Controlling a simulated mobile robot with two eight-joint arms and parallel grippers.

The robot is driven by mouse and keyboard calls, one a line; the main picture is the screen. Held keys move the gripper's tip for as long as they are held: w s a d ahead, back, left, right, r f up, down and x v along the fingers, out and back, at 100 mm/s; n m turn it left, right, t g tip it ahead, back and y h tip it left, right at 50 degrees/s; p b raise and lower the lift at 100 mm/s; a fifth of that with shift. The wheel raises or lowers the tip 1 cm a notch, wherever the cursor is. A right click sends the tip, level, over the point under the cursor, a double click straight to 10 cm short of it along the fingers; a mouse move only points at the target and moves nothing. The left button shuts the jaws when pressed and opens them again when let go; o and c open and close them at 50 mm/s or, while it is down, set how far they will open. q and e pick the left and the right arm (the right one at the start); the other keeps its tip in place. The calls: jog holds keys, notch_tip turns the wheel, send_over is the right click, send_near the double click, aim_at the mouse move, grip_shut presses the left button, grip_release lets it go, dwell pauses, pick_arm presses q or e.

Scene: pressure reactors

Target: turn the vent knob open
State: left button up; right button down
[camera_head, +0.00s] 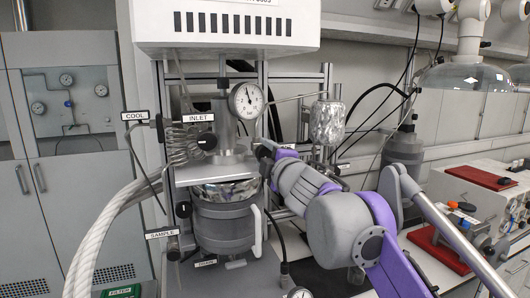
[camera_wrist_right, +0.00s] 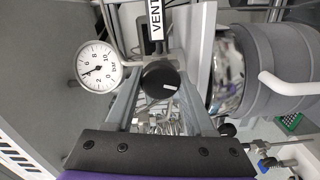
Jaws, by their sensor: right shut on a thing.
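The vent knob (camera_wrist_right: 160,80) is round and black with a short white mark, below the VENT label (camera_wrist_right: 155,18) in the right wrist view. The mark points to the right in that view. The two grey fingers of my right gripper (camera_wrist_right: 161,72) reach to either side of the knob and are shut on it. In the head view my right gripper (camera_head: 266,150) is at the reactor's right side, just below the gauge, and the knob is hidden behind it. My left gripper is not in view.
A pressure gauge (camera_head: 247,100) sits just above my right gripper; it also shows in the wrist view (camera_wrist_right: 98,66). The grey reactor vessel (camera_head: 224,222) hangs below. Thick white hoses (camera_head: 108,225) run at the left. A metal cylinder (camera_head: 327,122) stands to the right.

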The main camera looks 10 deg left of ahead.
jog(key=shift+n, duration=1.8)
jog(key=shift+c, duration=1.3)
grip_release()
